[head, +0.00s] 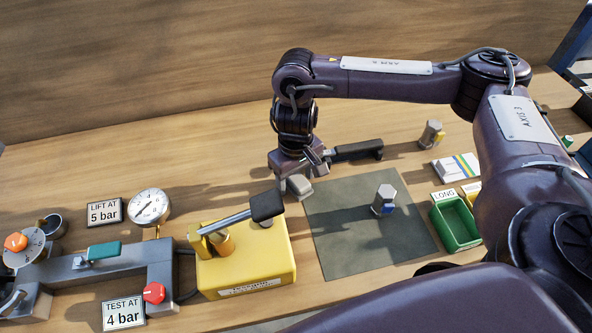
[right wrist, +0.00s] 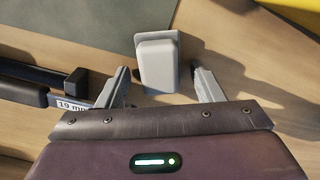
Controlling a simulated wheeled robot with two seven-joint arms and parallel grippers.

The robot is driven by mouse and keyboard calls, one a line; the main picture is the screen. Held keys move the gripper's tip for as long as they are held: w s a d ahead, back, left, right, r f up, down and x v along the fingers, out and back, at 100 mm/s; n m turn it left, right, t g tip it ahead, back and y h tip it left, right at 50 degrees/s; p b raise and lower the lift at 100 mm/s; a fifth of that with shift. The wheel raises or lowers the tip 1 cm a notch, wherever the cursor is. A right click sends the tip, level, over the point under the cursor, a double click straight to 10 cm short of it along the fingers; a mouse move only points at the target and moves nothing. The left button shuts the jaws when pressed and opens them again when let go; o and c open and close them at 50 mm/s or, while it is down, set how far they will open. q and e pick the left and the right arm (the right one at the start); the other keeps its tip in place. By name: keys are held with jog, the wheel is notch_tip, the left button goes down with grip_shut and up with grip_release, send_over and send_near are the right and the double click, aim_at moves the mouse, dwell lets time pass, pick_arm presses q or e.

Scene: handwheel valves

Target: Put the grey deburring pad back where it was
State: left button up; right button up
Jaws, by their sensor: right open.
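The grey deburring pad (head: 299,187) is a small, pale block lying on the wooden bench, at the left back corner of the dark grey mat (head: 345,250). In the right wrist view the pad (right wrist: 158,60) stands out ahead of my palm, with its near end between the two fingers. My right gripper (head: 296,182) points down at the pad and is open. Its fingers also show in the right wrist view (right wrist: 161,78), with a gap on each side of the pad. My left gripper is out of view.
A black-handled 19 mm tool (head: 357,150) lies just behind the gripper. A yellow pump (head: 250,265) with a lever stands at the left. A hex steel piece (head: 384,199) stands on the mat. A green bin (head: 455,224) is to the right. The mat's front is clear.

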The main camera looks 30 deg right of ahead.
aim_at(296, 177)
notch_tip(296, 177, up, 12)
jog(key=p, duration=0.3)
jog(key=shift+r, duration=0.15)
dwell(0.4)
